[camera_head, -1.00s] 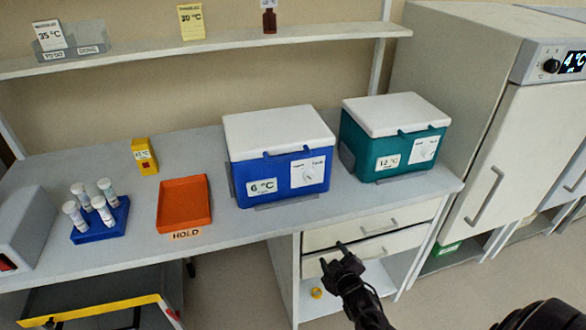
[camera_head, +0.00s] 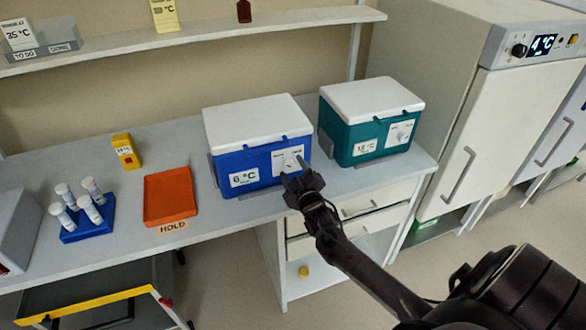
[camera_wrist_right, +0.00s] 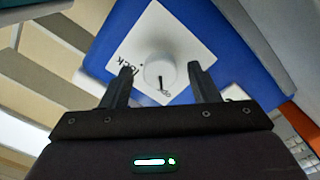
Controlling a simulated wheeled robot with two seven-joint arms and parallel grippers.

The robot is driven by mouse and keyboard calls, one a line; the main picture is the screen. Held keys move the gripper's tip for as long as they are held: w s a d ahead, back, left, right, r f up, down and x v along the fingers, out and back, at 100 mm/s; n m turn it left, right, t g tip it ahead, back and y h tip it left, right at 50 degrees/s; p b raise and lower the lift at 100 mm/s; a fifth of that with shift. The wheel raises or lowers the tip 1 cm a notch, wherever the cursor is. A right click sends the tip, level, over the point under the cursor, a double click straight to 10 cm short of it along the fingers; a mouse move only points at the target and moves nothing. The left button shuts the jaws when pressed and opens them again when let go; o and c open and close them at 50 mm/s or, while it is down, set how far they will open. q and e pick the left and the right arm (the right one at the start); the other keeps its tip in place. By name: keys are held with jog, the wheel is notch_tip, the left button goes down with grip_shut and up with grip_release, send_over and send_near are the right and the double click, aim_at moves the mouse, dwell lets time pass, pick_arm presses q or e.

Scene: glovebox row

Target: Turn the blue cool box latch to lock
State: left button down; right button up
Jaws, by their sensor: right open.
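The blue cool box (camera_head: 262,170) with a white lid stands on the bench. Its front carries a "6 °C" label and a white latch plate. The round white latch knob (camera_wrist_right: 154,70) sits on this plate (camera_wrist_right: 185,40) in the right wrist view. The knob's dark mark points down in that view, away from the word "lock" at the left. My right gripper (camera_head: 293,171) is open in front of the plate, partly covering it. In the wrist view its fingers (camera_wrist_right: 160,68) appear on either side of the knob, with gaps. My left gripper is not in view.
A teal cool box (camera_head: 380,140) stands right of the blue one. An orange HOLD tray (camera_head: 168,198), a yellow block (camera_head: 126,150) and a blue rack (camera_head: 88,228) with vials are to the left. Drawers (camera_head: 360,208) lie below the bench; a fridge (camera_head: 500,130) stands right.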

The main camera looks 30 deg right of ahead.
jog(key=shift+w, duration=0.2)
jog(key=shift+c, duration=0.3)
jog(key=c, duration=0.9)
